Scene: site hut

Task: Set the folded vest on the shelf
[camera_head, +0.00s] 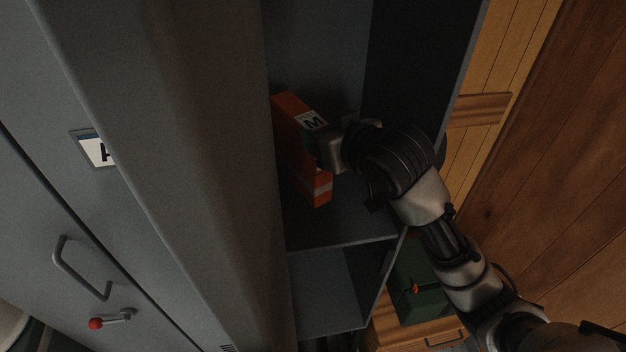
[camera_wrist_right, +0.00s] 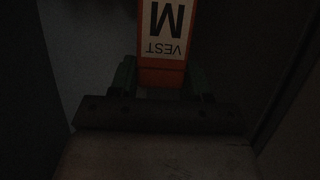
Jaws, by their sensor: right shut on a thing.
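The folded vest (camera_head: 291,115) is orange with a pale band and a white label reading M. It is inside the open grey cabinet, over the shelf (camera_head: 345,225); I cannot tell whether it touches the shelf. My right gripper (camera_head: 318,148) is shut on the vest from the right. In the right wrist view the vest (camera_wrist_right: 162,75) sits between the two green fingertips of the right gripper (camera_wrist_right: 161,78), its label reading VEST M. Part of the vest is hidden behind the gripper. My left gripper is not in view.
A grey locker front with a handle (camera_head: 80,270) and a red-knobbed lever (camera_head: 97,323) stands at left. The cabinet's side panel edge (camera_head: 466,45) is close to my right arm. A green box (camera_head: 408,305) is below, right of a lower compartment (camera_head: 330,290).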

